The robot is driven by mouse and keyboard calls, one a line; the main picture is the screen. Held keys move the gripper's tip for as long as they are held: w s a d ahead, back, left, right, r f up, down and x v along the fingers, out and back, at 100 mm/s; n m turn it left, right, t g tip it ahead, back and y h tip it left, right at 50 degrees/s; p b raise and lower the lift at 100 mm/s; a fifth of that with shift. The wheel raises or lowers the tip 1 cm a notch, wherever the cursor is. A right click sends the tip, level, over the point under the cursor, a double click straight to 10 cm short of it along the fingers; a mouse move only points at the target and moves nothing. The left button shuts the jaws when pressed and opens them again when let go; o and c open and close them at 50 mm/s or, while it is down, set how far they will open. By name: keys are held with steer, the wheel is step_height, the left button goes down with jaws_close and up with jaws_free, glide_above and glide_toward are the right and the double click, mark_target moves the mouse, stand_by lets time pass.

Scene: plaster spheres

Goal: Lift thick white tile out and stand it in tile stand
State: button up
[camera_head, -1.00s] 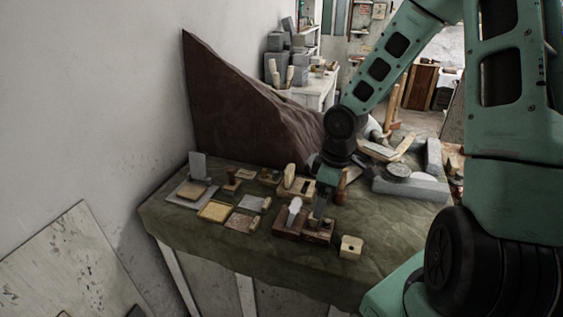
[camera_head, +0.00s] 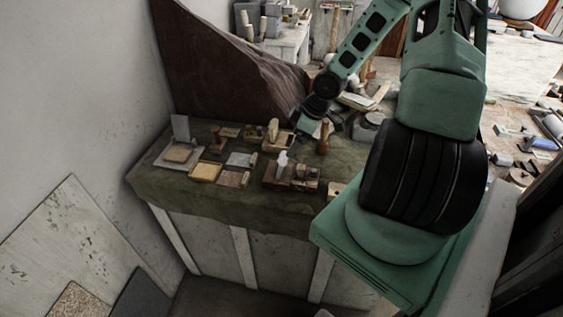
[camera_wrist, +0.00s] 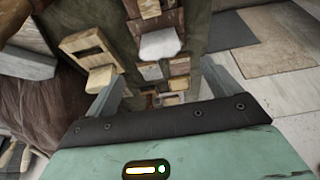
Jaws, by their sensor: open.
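A white piece that looks like the thick white tile (camera_head: 283,160) stands up from a dark brown wooden block (camera_head: 272,182) on the cloth-covered table. It also shows in the wrist view as a pale slab (camera_wrist: 160,44) against a brown block (camera_wrist: 158,20). A lighter wooden holder with a slot (camera_wrist: 88,45) has a cream piece (camera_wrist: 99,80) at its front. I cannot tell for sure which holder is the tile stand. My gripper (camera_wrist: 163,78) is open with nothing between its fingers. In the head view my gripper (camera_head: 309,124) is above the table, behind the white piece.
The green cloth table (camera_head: 170,193) holds a yellow tray (camera_head: 206,172), a grey slab with an upright plate (camera_head: 181,128) and a brown wooden peg (camera_head: 323,137). A dark draped cloth (camera_head: 215,70) rises behind. The front left cloth is bare.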

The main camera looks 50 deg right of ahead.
mark_target(284, 158)
steer(key=b+x, duration=0.2)
steer(key=x, duration=1)
steer(key=shift+a+f, duration=0.1)
steer(key=c, duration=1.2)
steer(key=shift+o, duration=0.2)
steer(key=shift+r+p, duration=2.5)
steer(key=shift+r, duration=0.25)
